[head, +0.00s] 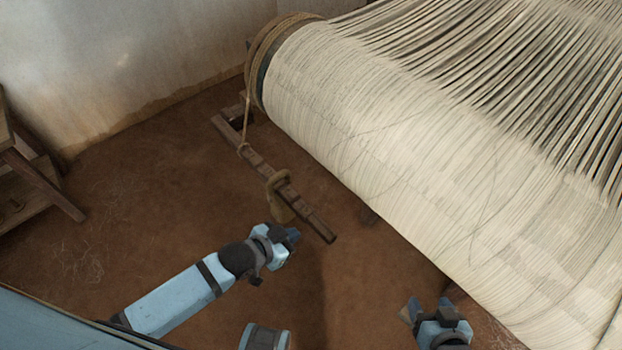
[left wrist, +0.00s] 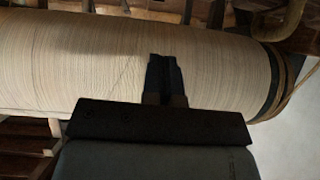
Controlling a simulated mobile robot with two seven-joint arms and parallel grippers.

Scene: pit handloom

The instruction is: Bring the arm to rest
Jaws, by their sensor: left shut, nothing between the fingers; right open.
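My left arm (head: 178,300) reaches in from the lower left of the head view. Its gripper (head: 292,236) is shut and empty, close to the wooden lever bar with the rope and hanging weight. In the left wrist view the two dark fingers (left wrist: 164,75) are together, with the warp roll behind them. My right gripper (head: 413,310) is at the bottom right of the head view, near the lower edge of the warp roll. It is open, and nothing shows in it.
A big roll of cream warp (head: 400,150) fills the right side. A wooden stool (head: 40,180) stands at the left by the wall. Brown floor (head: 130,220) between is clear.

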